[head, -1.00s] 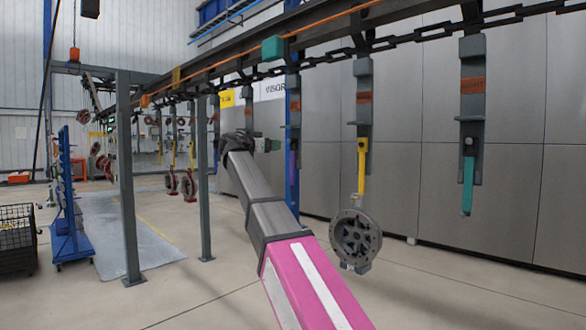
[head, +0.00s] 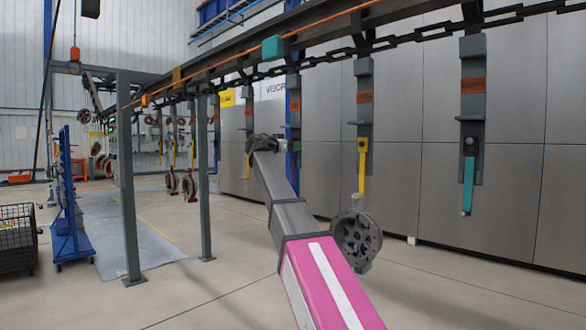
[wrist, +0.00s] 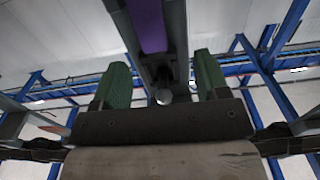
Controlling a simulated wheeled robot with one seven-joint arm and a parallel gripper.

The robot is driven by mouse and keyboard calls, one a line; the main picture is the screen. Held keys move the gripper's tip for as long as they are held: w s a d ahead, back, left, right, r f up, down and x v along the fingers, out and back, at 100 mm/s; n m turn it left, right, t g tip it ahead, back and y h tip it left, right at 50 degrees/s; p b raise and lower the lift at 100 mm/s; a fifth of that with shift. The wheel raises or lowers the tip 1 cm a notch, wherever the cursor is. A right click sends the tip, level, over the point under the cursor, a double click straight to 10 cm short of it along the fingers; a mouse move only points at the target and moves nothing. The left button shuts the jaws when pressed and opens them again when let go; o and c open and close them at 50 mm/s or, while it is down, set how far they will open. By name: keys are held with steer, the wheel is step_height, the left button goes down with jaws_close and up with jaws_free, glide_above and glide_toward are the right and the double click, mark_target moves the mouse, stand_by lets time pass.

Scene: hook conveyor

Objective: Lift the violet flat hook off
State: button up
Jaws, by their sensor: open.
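The violet flat hook (wrist: 148,25) shows in the wrist view as a flat violet strip on a grey hanger (wrist: 173,30). It enters from the top, roughly between my fingers and beyond them, with a clear gap on both sides. My gripper (wrist: 161,78) has two green fingers, open and empty. In the head view my gripper (head: 280,144) is at the hanger with an orange label (head: 295,103) and hides its lower part.
To the right hang a yellow hook (head: 362,168) bearing a dark round casting (head: 356,238) and a teal hook (head: 468,185). The chain (head: 420,36) runs above. Grey posts (head: 128,180) and a blue rack (head: 68,210) stand left. The floor between is open.

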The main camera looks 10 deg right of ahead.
jaws_close()
steer(key=shift+r, duration=0.85)
steer(key=v, duration=3.1)
steer(key=shift+a+r, duration=0.15)
steer(key=shift+a, duration=0.1)
steer(key=shift+s, duration=0.15)
